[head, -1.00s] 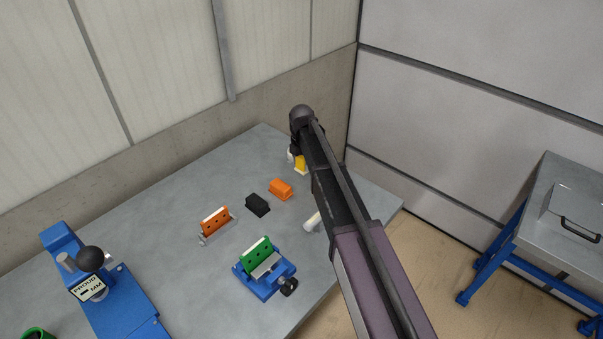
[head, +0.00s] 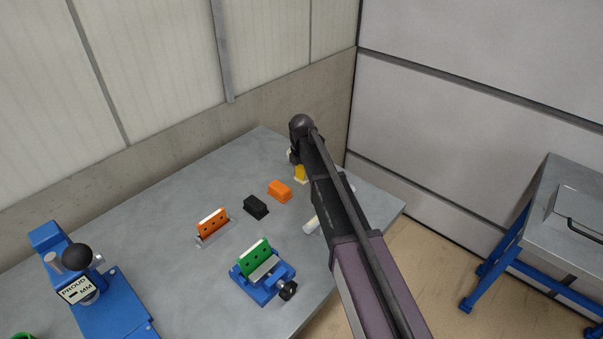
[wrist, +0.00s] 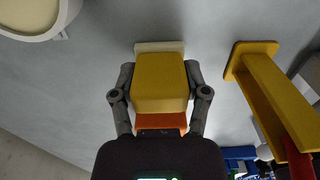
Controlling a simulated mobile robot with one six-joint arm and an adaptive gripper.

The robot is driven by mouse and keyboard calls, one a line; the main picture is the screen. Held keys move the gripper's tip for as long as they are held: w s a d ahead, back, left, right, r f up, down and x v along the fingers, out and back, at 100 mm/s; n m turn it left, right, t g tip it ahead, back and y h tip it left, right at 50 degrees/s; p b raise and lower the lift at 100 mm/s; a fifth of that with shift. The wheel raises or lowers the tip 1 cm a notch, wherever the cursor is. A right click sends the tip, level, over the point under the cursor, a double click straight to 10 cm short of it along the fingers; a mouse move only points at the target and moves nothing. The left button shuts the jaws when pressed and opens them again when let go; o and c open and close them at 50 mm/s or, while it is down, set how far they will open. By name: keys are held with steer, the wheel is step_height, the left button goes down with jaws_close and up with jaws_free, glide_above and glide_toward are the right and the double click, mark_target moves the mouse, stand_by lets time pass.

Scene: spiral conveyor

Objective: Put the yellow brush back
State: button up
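The yellow brush (head: 301,173) shows as a yellow block with a pale strip along its edge, at the far end of the bench under my arm. In the wrist view, the yellow brush (wrist: 158,82) sits between the two fingers of my gripper (wrist: 159,78). The fingers lie against its left and right sides, shut on it. Its pale strip (wrist: 158,46) faces the grey bench top. My arm hides most of the gripper in the head view.
On the bench (head: 180,265) are an orange block (head: 279,191), a black block (head: 255,207), an upright orange plate (head: 212,223), a green plate (head: 255,255) in a blue vise and a white cylinder (head: 312,224). A yellow upright piece (wrist: 265,85) stands right of my gripper.

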steer(key=o, duration=0.3)
steer(key=shift+o, duration=0.2)
steer(key=shift+r, duration=0.15)
step_height(320, 180, up, 3)
steer(key=p, duration=0.3)
steer(key=shift+f, duration=0.2)
steer(key=shift+d+r+p, duration=0.2)
steer(key=shift+r+p, duration=2.1)
steer(key=shift+r, duration=0.05)
